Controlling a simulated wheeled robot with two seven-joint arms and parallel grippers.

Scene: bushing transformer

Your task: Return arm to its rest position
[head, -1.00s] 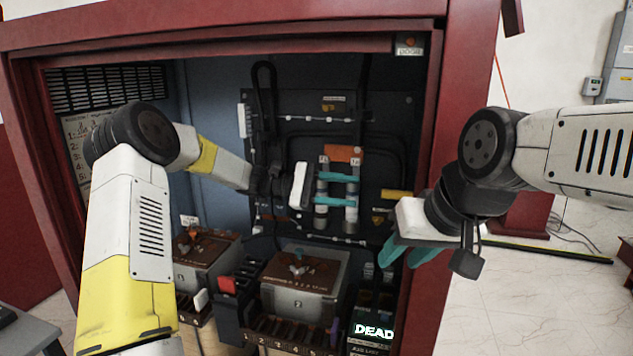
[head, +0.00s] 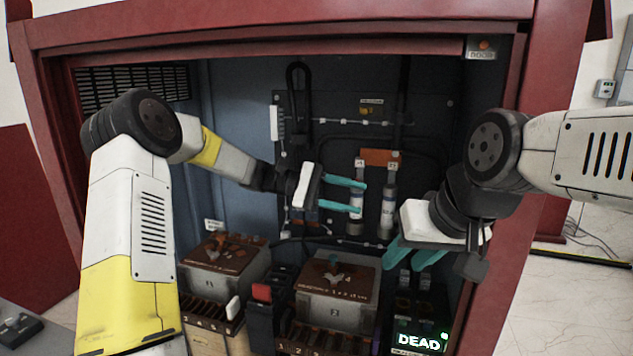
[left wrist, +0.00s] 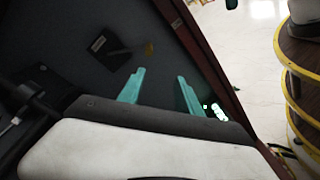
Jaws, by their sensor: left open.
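My left gripper (head: 363,198) is open inside the red cabinet. Its two teal fingers are apart, and their tips overlap the left of two upright cylinders (head: 356,225) in the head view; I cannot tell whether they touch. The right cylinder (head: 388,212) stands clear of the tips. In the left wrist view the fingers (left wrist: 160,82) are spread with nothing between them. My right gripper (head: 408,258) hangs lower, at the cabinet's right side, with its teal fingers apart and nothing seen between them. My left arm (head: 125,235) reaches in from the left.
The red cabinet frame (head: 492,200) borders the opening on the right. Boxes with brown tops (head: 225,262) (head: 338,285) stand below the arms. A dark unit reading DEAD (head: 418,342) sits at the lower right. An orange block (head: 380,157) is above the cylinders.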

